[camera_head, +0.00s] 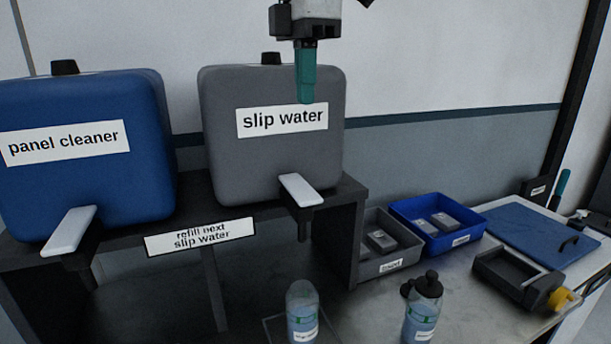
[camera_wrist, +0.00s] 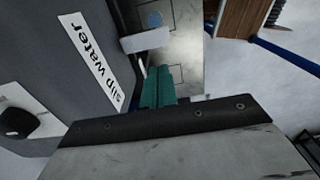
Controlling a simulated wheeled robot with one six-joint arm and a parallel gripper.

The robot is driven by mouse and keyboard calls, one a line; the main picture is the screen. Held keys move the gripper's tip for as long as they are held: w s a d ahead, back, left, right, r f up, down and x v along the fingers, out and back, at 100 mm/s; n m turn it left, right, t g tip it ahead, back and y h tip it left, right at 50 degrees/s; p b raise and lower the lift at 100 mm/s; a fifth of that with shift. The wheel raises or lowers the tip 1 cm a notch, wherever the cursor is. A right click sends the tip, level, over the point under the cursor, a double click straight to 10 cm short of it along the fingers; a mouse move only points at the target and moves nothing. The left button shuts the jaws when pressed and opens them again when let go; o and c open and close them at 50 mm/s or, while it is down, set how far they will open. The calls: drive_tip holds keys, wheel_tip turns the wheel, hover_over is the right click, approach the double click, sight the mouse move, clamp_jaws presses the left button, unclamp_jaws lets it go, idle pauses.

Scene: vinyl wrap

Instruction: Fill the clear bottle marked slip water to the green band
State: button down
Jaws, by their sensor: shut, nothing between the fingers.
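The clear bottle (camera_head: 302,292) stands upright and uncapped below the spout (camera_head: 304,222) of the grey slip water canister (camera_head: 225,150). Its green band and white label show low on it. Bluish liquid seems to reach about the band, but the exact level is too small to tell. My gripper (camera_head: 305,98) is shut and empty, pointing down in front of the canister, above the lever. Its teal fingers (camera_wrist: 158,72) stay apart from it.
A blue panel cleaner canister (camera_head: 120,185) with its own white lever (camera_head: 69,231) stands left on the dark shelf. A black-capped bottle (camera_head: 424,308) stands right of the clear one. Grey (camera_head: 404,260) and blue (camera_head: 430,241) bins sit behind it. A sign reads "refill next slip water" (camera_head: 200,237).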

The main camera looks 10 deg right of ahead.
sight(305, 194)
wheel_tip(305, 194, down, 14)
drive_tip(key=shift+f, duration=0.1)
idle(0.7)
